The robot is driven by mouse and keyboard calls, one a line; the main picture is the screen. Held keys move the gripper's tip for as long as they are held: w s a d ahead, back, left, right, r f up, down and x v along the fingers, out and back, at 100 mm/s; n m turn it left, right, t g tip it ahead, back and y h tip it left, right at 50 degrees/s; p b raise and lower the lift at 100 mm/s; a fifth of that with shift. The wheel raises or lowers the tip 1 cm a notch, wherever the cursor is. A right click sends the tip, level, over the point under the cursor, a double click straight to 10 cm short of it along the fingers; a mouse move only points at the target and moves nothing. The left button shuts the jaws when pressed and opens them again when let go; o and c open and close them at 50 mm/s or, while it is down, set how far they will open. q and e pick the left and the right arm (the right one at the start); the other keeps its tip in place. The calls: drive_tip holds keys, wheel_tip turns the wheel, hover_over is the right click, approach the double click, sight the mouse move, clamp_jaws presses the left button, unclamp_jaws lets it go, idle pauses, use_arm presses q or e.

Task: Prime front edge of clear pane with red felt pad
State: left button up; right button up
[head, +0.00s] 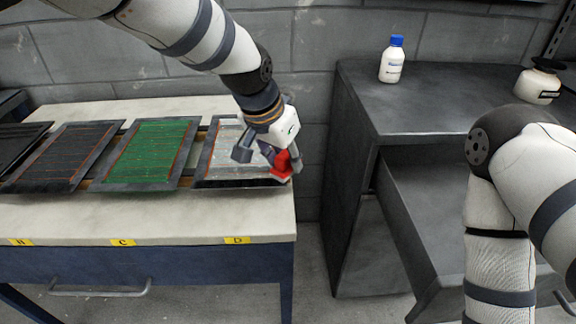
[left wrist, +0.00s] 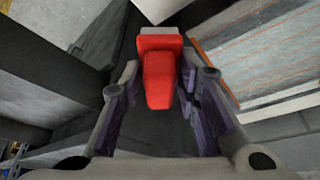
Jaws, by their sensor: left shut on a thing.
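The clear pane (head: 222,155) lies in a dark frame at the right end of the row on the pale bench, above the label D. Its front edge (head: 235,183) shows as a dark strip. My left gripper (head: 272,155) is shut on the red felt pad (head: 284,166), at the pane's front right corner. I cannot tell whether the pad touches the edge. In the left wrist view the red pad (left wrist: 158,78) sits between the fingers, with a pale grey end, and the pane (left wrist: 245,45) is to its right. My right arm shows, but its gripper is out of view.
A green pane (head: 150,152), an orange-striped pane (head: 68,157) and a dark one lie left of the clear pane. A gap separates the bench (head: 150,215) from the dark grey counter (head: 440,100), which holds a blue-capped bottle (head: 391,62) and a round jar (head: 537,84).

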use_arm(q)
drive_tip(key=shift+r, duration=2.6)
